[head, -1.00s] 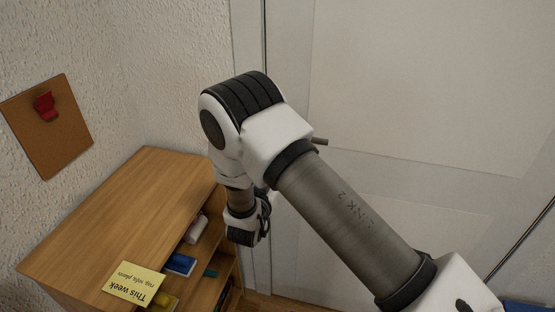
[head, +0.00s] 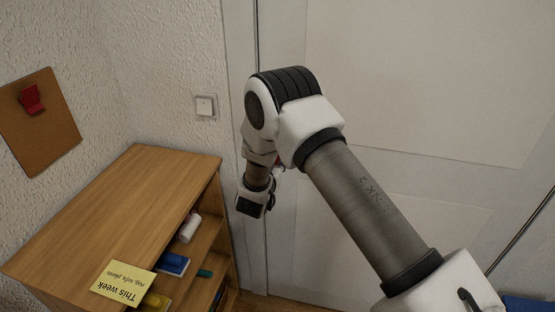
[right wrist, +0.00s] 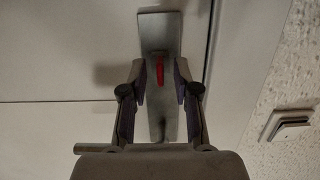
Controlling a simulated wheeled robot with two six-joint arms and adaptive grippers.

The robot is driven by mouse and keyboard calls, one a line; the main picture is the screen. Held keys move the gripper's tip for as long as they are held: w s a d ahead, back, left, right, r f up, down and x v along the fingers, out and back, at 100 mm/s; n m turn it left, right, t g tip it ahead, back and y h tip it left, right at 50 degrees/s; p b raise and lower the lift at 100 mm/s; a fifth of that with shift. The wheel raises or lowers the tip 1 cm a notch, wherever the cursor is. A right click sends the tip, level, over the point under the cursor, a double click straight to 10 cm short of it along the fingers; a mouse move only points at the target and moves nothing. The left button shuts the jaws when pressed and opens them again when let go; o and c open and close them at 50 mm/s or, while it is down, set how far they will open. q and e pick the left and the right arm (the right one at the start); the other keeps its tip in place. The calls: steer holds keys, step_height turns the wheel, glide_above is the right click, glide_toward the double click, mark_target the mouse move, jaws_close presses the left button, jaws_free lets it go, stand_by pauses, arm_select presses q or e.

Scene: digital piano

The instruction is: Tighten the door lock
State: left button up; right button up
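The door lock is a small red thumb-turn (right wrist: 160,72) on a grey metal plate (right wrist: 159,30) fixed to the white door (head: 410,80). In the right wrist view the red piece points along the plate. My right gripper (right wrist: 159,78) is open, with one finger on each side of the red piece and a gap visible on both sides. The end of the door handle (right wrist: 94,148) shows at the lower left, partly behind my gripper. In the head view my right arm hides most of the plate and gripper. My left gripper is not in view.
A wooden shelf unit (head: 120,200) with a yellow note (head: 123,283) stands left of the door. A light switch (head: 205,106) is on the wall beside the door frame. A cork board (head: 50,135) with a red clip (head: 32,99) hangs farther left.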

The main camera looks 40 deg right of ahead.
jaws_close()
steer(key=shift+f, duration=0.1)
steer(key=m+t+b, duration=0.1)
steer(key=m+b, duration=0.3)
steer(key=shift+y, duration=0.4)
